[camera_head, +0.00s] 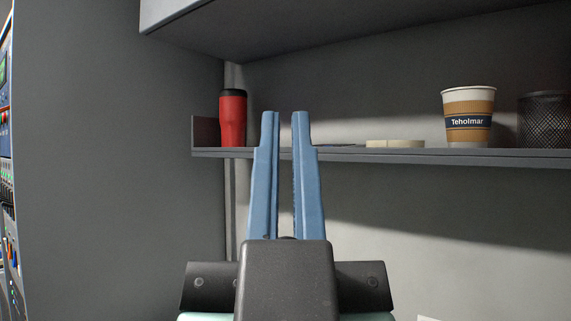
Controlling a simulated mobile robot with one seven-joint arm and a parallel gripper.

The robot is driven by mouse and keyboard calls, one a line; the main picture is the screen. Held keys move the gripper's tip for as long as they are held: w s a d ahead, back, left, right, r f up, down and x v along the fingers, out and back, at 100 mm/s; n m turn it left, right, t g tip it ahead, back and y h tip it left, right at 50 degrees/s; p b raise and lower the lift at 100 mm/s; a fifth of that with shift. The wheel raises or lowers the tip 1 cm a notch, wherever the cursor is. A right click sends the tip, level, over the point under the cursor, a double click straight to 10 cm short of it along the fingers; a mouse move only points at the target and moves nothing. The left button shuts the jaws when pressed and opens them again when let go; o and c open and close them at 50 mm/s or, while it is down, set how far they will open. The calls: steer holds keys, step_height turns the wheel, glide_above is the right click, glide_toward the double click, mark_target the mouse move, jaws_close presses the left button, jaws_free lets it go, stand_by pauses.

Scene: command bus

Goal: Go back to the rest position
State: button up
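My gripper (285,114) is in the lower middle of the head view, its two blue fingers pointing up and away from me. The fingers are parallel with a narrow gap between them, and nothing shows in the gap but the shelf and wall behind. The fingertips appear in front of the shelf (360,155), just right of a red tumbler with a black lid (233,118). The fingers look apart from the tumbler, though the exact depth to the shelf is hard to tell.
On the shelf, right of my gripper, are a flat pale roll (395,143), a paper cup marked Teholmar (468,116) and a black mesh holder (544,120). A cabinet (350,25) hangs above. A grey wall (120,170) and a control panel (8,170) stand left.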

step_height(320, 180, up, 11)
steer(key=p, duration=1)
steer(key=shift+p, duration=0.4)
steer(key=shift+f, duration=0.1)
